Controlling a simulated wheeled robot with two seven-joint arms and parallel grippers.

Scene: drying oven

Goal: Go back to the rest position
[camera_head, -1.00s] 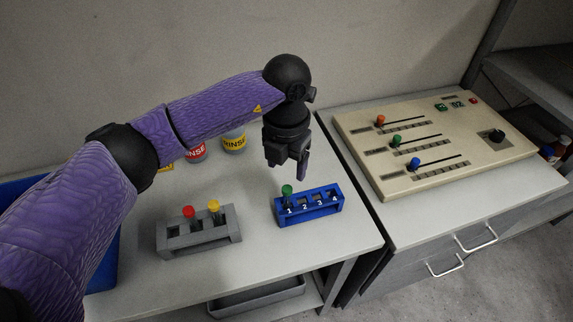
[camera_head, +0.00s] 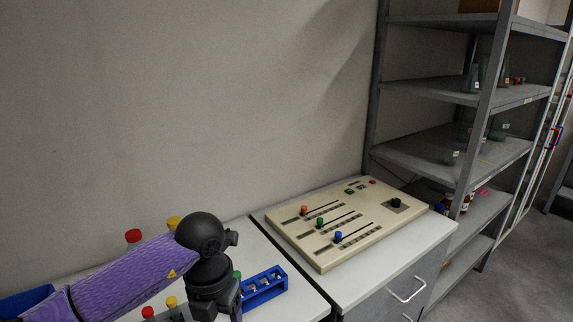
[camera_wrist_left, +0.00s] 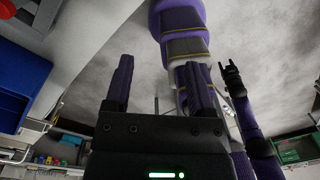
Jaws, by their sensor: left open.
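My left gripper shows in the left wrist view (camera_wrist_left: 159,75) with its two fingers apart and nothing between them. In the head view my left arm comes in from the lower left, and its wrist hangs in front of the blue rack; the fingertips are cut off by the bottom edge. My right gripper (camera_wrist_left: 230,68) is small and dark in the left wrist view; its jaw state is unclear. The blue rack (camera_head: 268,292) stands on the white table, with a green-capped tube (camera_head: 238,275) at its left end, partly hidden by my gripper.
A beige control panel (camera_head: 345,222) lies on the cabinet to the right. A metal shelf rack (camera_head: 440,150) stands beyond it. A blue bin (camera_wrist_left: 22,85) is at the wrist view's left.

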